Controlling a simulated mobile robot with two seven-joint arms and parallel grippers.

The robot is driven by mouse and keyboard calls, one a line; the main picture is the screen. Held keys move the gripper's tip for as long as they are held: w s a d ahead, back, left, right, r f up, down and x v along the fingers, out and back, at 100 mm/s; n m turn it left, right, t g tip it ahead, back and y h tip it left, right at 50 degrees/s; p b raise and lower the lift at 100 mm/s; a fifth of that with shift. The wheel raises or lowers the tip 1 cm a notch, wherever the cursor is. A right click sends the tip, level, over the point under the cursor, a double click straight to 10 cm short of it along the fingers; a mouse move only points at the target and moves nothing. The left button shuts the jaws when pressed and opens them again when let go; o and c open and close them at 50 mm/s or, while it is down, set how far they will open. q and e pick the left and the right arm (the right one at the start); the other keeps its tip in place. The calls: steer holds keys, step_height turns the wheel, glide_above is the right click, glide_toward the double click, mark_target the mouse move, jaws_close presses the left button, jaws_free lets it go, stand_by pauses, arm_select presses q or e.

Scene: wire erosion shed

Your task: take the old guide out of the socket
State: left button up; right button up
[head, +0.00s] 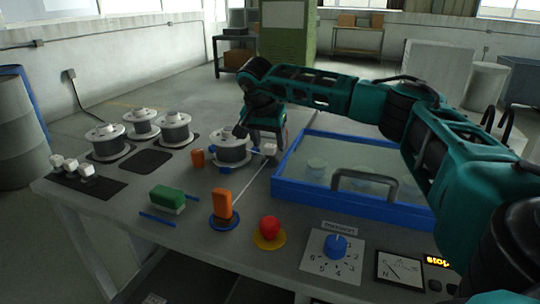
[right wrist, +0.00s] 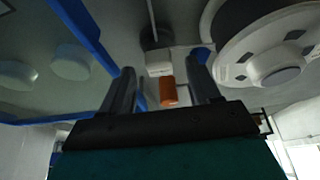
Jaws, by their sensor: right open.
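My right gripper (head: 266,137) reaches down over the middle of the table, between a wire spool and the blue-rimmed tank. In the right wrist view its two fingers (right wrist: 162,72) are spread, with a gap between them. In that gap show a small white block (right wrist: 159,62) and a small orange block (right wrist: 168,92); neither is visibly clamped. A dark round piece (right wrist: 156,37) sits just beyond the white block. The white block also shows beside the fingers in the head view (head: 270,149). I cannot tell for sure which piece is the old guide; the socket is partly hidden. My left gripper is not in view.
The tank (head: 318,196) stands close right of the gripper, the spool (head: 232,151) close left. More spools (head: 108,141) stand at the left. An orange block (head: 222,204), a green-topped block (head: 167,197), a red button (head: 269,228) and a blue dial (head: 337,244) are nearer the front.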

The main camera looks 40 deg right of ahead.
steer(key=x, duration=0.2)
steer(key=shift+d+f, duration=0.1)
steer(key=shift+f, duration=0.2)
steer(key=shift+w, duration=0.1)
steer(key=c, duration=1.1)
steer(key=shift+r, duration=0.1)
